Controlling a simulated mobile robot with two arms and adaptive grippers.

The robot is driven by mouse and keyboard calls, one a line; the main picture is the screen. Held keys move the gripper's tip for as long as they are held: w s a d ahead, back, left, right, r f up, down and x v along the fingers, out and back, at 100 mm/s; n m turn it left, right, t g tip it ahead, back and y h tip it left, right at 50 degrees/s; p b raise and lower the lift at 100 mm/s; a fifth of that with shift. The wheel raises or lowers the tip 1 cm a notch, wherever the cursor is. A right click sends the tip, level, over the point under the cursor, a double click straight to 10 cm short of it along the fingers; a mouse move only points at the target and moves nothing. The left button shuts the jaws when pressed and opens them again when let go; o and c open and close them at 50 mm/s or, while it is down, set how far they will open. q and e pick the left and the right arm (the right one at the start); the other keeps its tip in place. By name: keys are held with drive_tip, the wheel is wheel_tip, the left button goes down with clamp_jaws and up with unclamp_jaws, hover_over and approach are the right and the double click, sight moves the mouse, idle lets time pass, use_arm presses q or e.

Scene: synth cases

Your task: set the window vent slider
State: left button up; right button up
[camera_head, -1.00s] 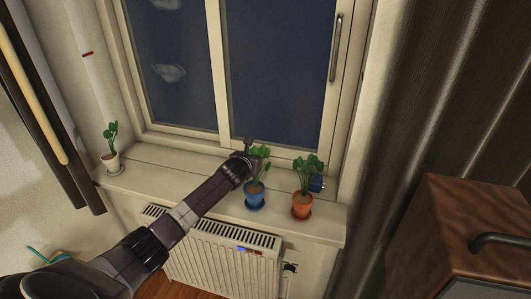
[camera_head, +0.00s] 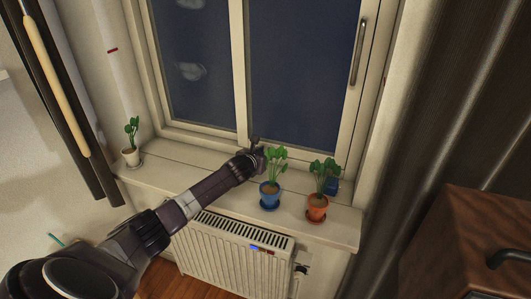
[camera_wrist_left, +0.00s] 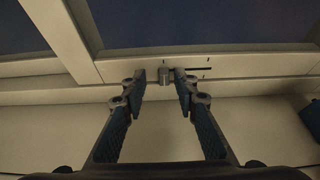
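The vent slider's small grey knob (camera_wrist_left: 165,75) sits on the pale lower window frame in the left wrist view. A thin dark slot (camera_wrist_left: 198,69) runs right from it, with small tick marks around it. My left gripper (camera_wrist_left: 160,79) is open, with one fingertip on each side of the knob. The knob looks nearer the right finger; I cannot tell whether they touch. In the head view my left gripper (camera_head: 257,148) is at the window's lower frame, just right of the middle post, and the arm hides the slider. My right gripper is not in view.
A blue pot (camera_head: 269,196) with a plant stands close to the right of my left gripper. An orange pot (camera_head: 317,209) and a dark blue object (camera_head: 332,186) are farther right. A white pot (camera_head: 131,157) stands at the sill's left end. A radiator (camera_head: 225,252) is below.

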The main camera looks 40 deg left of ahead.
use_arm(q)
drive_tip(key=shift+s, duration=0.1)
drive_tip(key=v, duration=1.2)
drive_tip(key=shift+f, duration=0.1)
idle(0.4)
